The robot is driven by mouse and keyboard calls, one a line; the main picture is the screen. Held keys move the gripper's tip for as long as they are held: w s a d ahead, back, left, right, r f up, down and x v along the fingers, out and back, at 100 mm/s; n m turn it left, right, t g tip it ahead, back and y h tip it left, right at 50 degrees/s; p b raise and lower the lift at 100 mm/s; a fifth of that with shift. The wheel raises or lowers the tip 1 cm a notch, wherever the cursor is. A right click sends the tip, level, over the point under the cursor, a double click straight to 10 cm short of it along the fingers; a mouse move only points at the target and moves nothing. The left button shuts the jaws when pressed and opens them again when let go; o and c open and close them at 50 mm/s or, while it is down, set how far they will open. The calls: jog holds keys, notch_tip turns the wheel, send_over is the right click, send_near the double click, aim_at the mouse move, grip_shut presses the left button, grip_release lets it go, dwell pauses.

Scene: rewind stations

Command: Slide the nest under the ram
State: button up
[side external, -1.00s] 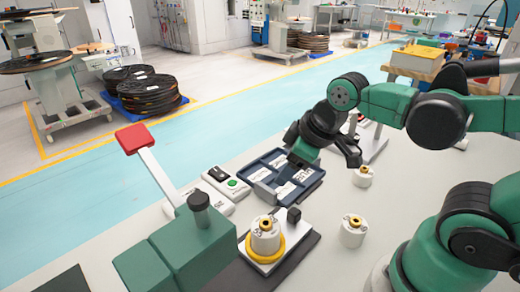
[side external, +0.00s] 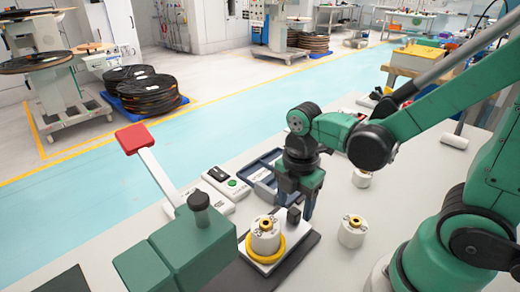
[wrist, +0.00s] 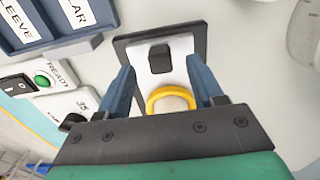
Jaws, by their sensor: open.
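The nest (side external: 262,257) is a white plate with a yellow ring (side external: 280,254) and a black upright knob (side external: 294,215). A white cylinder with a brass-coloured centre (side external: 264,238) stands in the ring. The nest lies on a dark base plate (side external: 301,254), to the right of the green press body (side external: 188,245) with its dark ram (side external: 199,209). My gripper (side external: 297,205) is open and points down by the knob. In the wrist view my open gripper (wrist: 160,68) has a finger on each side of the nest, with the knob (wrist: 160,57) between or just beyond the tips; contact is unclear.
A red-ended lever (side external: 136,139) rises from the press. A blue-grey labelled tray (side external: 262,165) and a switch box with a green button (side external: 229,181) stand behind. White cylinders stand to the right, one nearby (side external: 352,231) and one farther back (side external: 362,178).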

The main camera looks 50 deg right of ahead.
jog(key=shift+f, duration=0.7)
grip_shut()
dwell(1.1)
